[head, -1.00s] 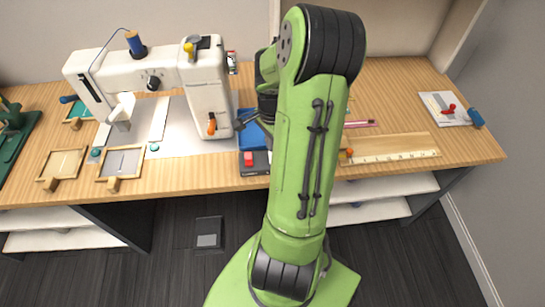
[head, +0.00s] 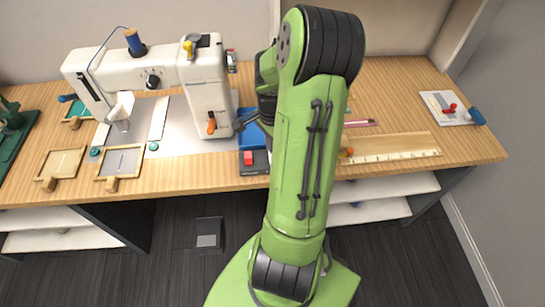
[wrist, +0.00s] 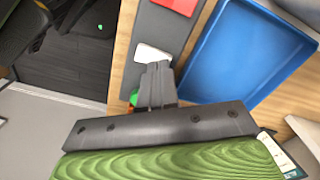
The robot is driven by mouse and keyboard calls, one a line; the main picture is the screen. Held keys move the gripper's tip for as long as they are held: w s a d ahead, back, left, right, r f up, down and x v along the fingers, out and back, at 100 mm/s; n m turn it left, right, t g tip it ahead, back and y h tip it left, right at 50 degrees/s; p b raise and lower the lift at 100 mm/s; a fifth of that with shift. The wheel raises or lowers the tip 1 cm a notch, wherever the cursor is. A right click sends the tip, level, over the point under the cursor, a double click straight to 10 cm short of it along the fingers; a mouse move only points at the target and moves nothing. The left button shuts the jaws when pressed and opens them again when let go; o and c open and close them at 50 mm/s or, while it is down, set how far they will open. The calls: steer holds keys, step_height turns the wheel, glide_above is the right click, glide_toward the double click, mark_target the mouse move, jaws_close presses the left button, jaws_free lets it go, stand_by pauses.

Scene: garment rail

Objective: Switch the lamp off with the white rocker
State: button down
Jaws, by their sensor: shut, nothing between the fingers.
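The white rocker (wrist: 153,54) sits on a dark grey switch box (wrist: 160,28) near the table's front edge. A red rocker (wrist: 176,5) is on the same box; it also shows in the head view (head: 248,158), with the box (head: 255,168) partly behind my arm. My gripper (wrist: 157,72) is shut and empty, its fingertips right by the white rocker and covering its near edge. I cannot tell whether they touch. My gripper and the white rocker are hidden behind my arm in the head view. I cannot make out the lamp for certain.
A blue tray (wrist: 245,52) lies just beside the box, on the side away from the table edge. A white sewing machine (head: 150,72) stands to the left. A wooden ruler (head: 395,157) lies to the right. A small green object (wrist: 134,97) is beside my fingers.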

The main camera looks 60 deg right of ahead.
steer(key=shift+f+b, duration=0.55)
steer(key=shift+f, duration=0.2)
step_height(320, 180, up, 7)
steer(key=p, duration=0.6)
steer(key=shift+r, duration=0.15)
stand_by(0.5)
